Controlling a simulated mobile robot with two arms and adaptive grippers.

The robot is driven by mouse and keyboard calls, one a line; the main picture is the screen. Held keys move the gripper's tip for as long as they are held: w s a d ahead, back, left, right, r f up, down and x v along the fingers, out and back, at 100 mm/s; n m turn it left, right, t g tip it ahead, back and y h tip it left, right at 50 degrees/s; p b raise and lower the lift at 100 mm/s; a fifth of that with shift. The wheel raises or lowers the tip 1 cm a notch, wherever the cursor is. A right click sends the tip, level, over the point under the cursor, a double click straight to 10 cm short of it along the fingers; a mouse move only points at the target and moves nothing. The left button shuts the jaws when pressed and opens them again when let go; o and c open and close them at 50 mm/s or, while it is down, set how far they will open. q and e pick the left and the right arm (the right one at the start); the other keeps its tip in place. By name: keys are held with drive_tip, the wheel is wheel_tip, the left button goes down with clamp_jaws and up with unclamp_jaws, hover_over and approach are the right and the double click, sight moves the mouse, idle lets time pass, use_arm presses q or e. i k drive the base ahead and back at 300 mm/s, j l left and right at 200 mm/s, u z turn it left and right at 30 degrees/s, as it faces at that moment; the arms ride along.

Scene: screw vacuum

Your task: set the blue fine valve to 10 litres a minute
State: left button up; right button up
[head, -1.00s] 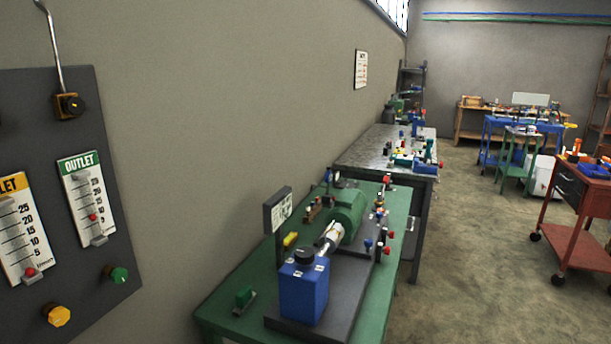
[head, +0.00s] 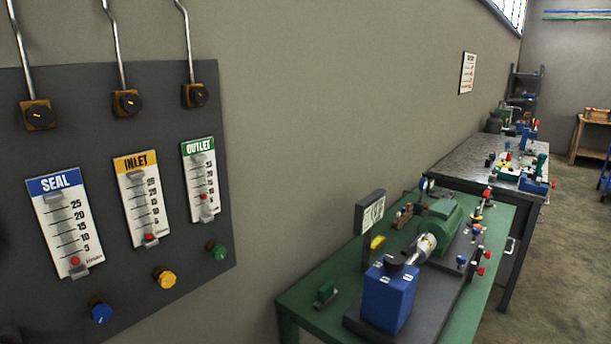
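The blue fine valve (head: 101,313) is a round blue knob low on the dark wall panel (head: 130,90) at the left of the head view. Above it hangs the blue-headed SEAL flow gauge (head: 66,222), with a scale marked 5 to 25. Its red float (head: 74,261) sits at the bottom, below the 5 mark. Neither of my grippers shows in the head view.
The INLET gauge (head: 144,200) with a yellow knob (head: 165,277) and the OUTLET gauge (head: 203,180) with a green knob (head: 218,250) are beside it. A green bench (head: 300,310) with a pump stands to the right. Open floor (head: 560,270) lies at far right.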

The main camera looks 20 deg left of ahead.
sight(102, 312)
drive_tip(key=u, duration=1.6)
